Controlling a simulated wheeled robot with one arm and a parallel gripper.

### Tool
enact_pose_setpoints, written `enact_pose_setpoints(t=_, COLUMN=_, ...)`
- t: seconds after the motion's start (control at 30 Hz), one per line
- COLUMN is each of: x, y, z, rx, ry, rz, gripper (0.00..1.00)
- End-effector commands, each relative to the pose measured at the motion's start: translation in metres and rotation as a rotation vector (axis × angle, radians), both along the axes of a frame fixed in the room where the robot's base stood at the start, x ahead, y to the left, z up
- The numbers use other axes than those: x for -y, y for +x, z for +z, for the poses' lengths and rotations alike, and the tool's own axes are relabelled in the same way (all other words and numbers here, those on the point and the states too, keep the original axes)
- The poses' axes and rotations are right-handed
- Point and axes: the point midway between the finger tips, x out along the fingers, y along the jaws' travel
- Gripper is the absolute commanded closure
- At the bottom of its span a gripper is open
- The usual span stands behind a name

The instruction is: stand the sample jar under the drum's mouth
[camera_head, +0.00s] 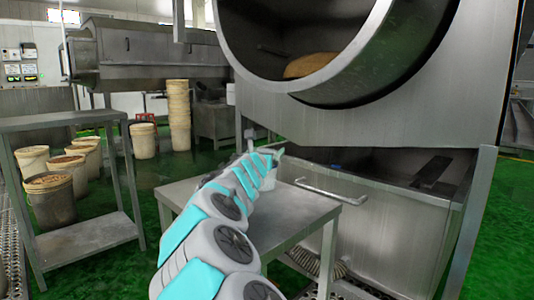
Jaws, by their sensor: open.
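The drum (372,45) is a large steel cylinder at the top right, with its round mouth facing me and some tan material inside. My arm reaches forward from the bottom centre over a small steel table (305,212). My gripper (277,153) is at the arm's far end, above the table's back part, and is open. A small pale, whitish thing (268,180), likely the sample jar, shows just below the gripper at the table's back. My arm partly hides it, and I cannot tell whether the fingers are around it or touch it.
A steel trough (385,200) with a bar handle (330,193) lies below the drum, behind the table. A taller steel shelf table (70,122) stands at left, with several tan buckets (52,202) behind it. A bucket stack (179,115) stands farther back. Green floor shows between.

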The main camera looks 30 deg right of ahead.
Motion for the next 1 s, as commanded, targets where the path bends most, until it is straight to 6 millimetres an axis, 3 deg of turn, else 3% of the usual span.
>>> enact_pose_setpoints(t=0.23, x=-0.014, y=-0.014, z=0.003, rx=-0.001, ry=-0.004, rz=0.001, gripper=0.00)
enact_pose_setpoints(t=0.73, x=-0.067, y=-0.076, z=0.003, rx=0.000, ry=-0.001, rz=0.002, gripper=0.00)
enact_pose_setpoints(t=1.0, x=-0.076, y=-0.091, z=0.002, rx=0.001, ry=0.001, rz=0.000, gripper=0.00)
